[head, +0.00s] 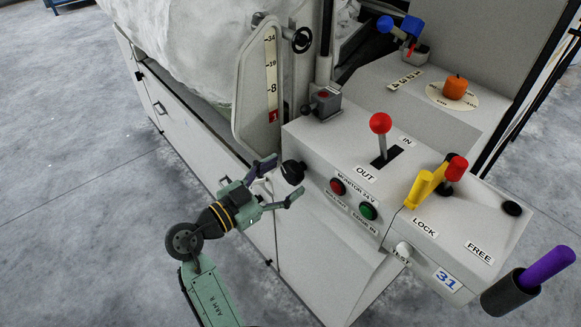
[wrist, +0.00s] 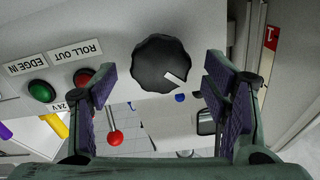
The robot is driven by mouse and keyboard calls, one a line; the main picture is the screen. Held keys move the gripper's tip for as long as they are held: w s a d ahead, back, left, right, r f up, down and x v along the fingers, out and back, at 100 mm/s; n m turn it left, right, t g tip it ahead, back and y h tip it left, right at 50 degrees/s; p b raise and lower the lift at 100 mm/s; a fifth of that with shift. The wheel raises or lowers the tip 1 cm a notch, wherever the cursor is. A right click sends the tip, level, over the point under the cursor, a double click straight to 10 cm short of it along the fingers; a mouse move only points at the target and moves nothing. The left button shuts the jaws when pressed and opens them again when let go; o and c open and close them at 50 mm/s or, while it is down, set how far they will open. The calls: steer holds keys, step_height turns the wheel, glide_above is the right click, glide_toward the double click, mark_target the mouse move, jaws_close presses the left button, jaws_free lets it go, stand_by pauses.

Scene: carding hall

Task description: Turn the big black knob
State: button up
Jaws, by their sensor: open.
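The big black knob (head: 292,172) sticks out of the left end of the pale control box, beside the red and green buttons. In the wrist view the knob (wrist: 161,64) is round with a scalloped rim and a white pointer mark towards its lower right. My gripper (head: 279,181) is open, its two fingers pointing at the knob. In the wrist view my gripper's fingers (wrist: 160,84) stand left and right of the knob, apart from it, with nothing held between them.
A red button (head: 337,187) and a green button (head: 368,211) sit right of the knob. A red-topped lever (head: 381,124) and a yellow handle (head: 425,186) rise from the box top. A scale plate (head: 262,85) stands behind the knob. Open floor lies at the left.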

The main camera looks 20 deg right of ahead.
steer(key=shift+x, duration=1.35)
steer(key=shift+c, duration=0.4)
steer(key=c, duration=1.1)
